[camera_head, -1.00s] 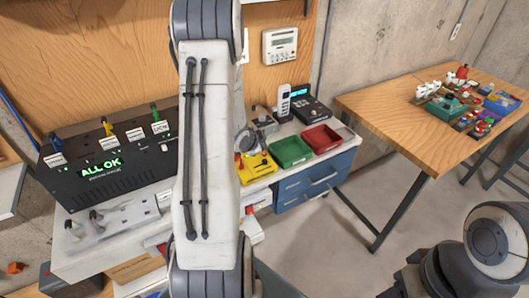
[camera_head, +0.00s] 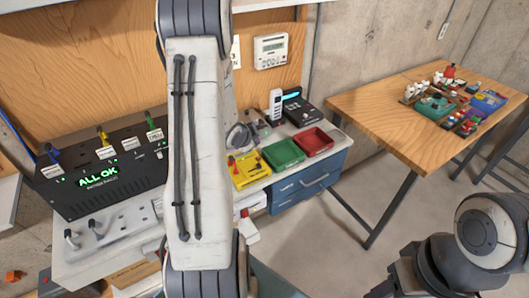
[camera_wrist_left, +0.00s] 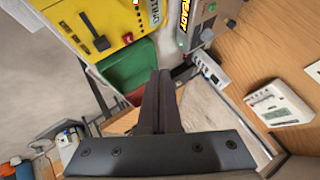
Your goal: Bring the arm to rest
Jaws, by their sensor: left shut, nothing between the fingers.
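My left arm (camera_head: 196,150) stands upright across the middle of the head view, its pale link in front of the bench. My left gripper shows in the left wrist view (camera_wrist_left: 160,78), its two dark fingers pressed together with nothing between them. The fingers overlap the view of the green tray (camera_wrist_left: 128,62). In the head view the arm hides much of the area behind it, and I cannot make out the left fingertips there. My right arm (camera_head: 484,236) shows only as a rounded joint at the lower right; its gripper is out of view.
A black panel (camera_head: 133,172) reading "ALL OK" stands on the bench at left. A yellow box (camera_head: 249,171), the green tray (camera_head: 284,153) and a red tray (camera_head: 315,141) line the bench right of my arm. A wooden table (camera_head: 385,117) holds small objects. Floor between is clear.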

